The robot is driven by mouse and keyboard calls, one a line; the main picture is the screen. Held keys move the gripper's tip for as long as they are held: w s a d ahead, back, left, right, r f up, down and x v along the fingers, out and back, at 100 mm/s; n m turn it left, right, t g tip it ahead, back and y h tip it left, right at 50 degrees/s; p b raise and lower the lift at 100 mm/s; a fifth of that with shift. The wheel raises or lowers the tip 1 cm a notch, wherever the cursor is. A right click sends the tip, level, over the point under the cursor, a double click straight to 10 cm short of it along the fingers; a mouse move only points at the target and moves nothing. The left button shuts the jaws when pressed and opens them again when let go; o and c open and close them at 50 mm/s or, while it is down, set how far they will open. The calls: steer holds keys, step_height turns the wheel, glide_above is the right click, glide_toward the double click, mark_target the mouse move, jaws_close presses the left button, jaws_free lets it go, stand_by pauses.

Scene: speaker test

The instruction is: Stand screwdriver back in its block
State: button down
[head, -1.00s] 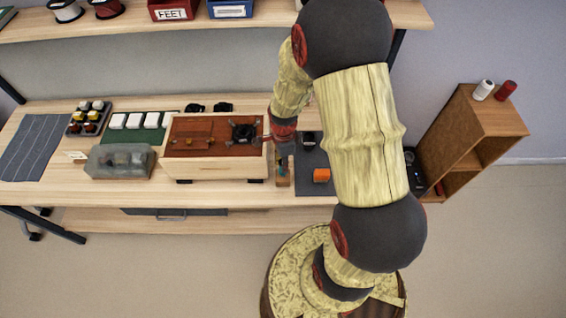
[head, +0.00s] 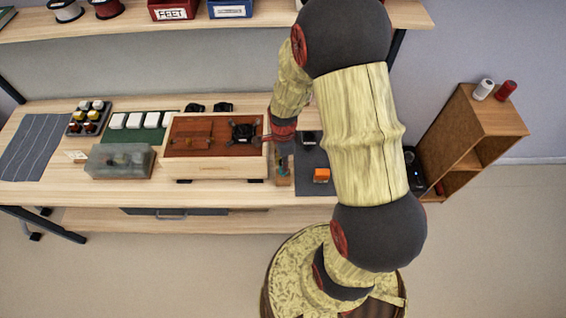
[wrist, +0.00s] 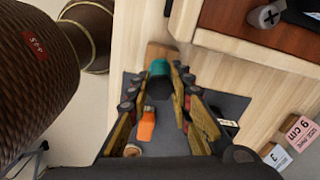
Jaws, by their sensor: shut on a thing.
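The screwdriver has a teal handle (wrist: 160,68) with a dark end, seen between my fingertips in the wrist view. My gripper (wrist: 163,80) is shut on this handle. The wooden block (wrist: 158,48) is just beyond the handle in the wrist view. In the head view the block (head: 283,181) stands at the left edge of the dark mat, with a little teal showing above it. My gripper (head: 284,152) is over the block there, partly blurred. The screwdriver's shaft is hidden, and I cannot tell whether its tip is in the block.
A wooden speaker box (head: 215,172) stands close to the left of the block. An orange object (head: 321,175) lies on the dark mat (head: 311,152) to the right. A clear-lidded case (head: 118,161) is farther left. My arm hides part of the bench's right side.

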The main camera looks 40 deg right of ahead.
steer(key=shift+f+b, duration=0.55)
steer(key=shift+f, duration=0.3)
stand_by(0.6)
steer(key=c, duration=1.5)
jaws_free()
steer(key=shift+c, duration=0.2)
step_height(320, 180, up, 12)
